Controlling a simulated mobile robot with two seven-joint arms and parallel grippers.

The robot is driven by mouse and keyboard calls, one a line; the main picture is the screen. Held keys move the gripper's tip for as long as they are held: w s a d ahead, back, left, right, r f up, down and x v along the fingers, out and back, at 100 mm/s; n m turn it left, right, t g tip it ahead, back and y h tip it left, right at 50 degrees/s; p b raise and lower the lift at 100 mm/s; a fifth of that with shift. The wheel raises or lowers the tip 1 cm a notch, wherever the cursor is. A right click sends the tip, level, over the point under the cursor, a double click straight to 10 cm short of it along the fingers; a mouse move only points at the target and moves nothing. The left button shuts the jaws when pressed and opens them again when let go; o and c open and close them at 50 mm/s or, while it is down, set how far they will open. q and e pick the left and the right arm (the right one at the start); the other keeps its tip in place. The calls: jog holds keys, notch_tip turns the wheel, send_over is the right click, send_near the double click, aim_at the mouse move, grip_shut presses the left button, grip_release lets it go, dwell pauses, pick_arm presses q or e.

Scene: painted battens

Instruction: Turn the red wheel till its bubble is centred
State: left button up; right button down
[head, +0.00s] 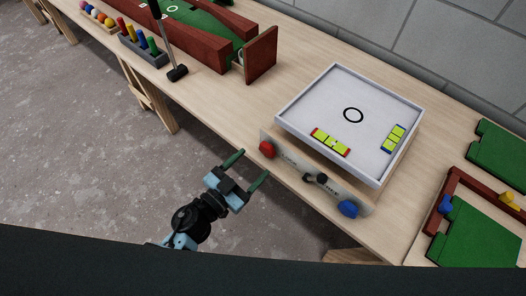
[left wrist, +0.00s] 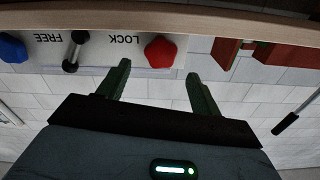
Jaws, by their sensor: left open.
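The red wheel (head: 267,149) sits at the left end of a pale front panel under a white tilting tray (head: 312,97). A yellow-green level with red ends (head: 330,142) lies along the tray's front edge; its bubble is too small to place surely. My left gripper (head: 255,163) is open and empty, just in front of the panel near the red wheel. In the left wrist view the red wheel (left wrist: 160,51) shows beyond and between the open fingertips (left wrist: 158,70), apart from them as far as I can tell. My right gripper is not in view.
A black lever (head: 316,179) between LOCK and FREE labels and a blue wheel (head: 347,208) share the panel. A blue-ended level (head: 393,138) lies at the tray's right.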

aim_at(265, 151)
pick_arm(q)
jog(key=x, duration=0.5)
jog(key=shift+w+d+b, duration=0.2)
jog(key=shift+w+b, duration=0.1)
jog(key=c, duration=1)
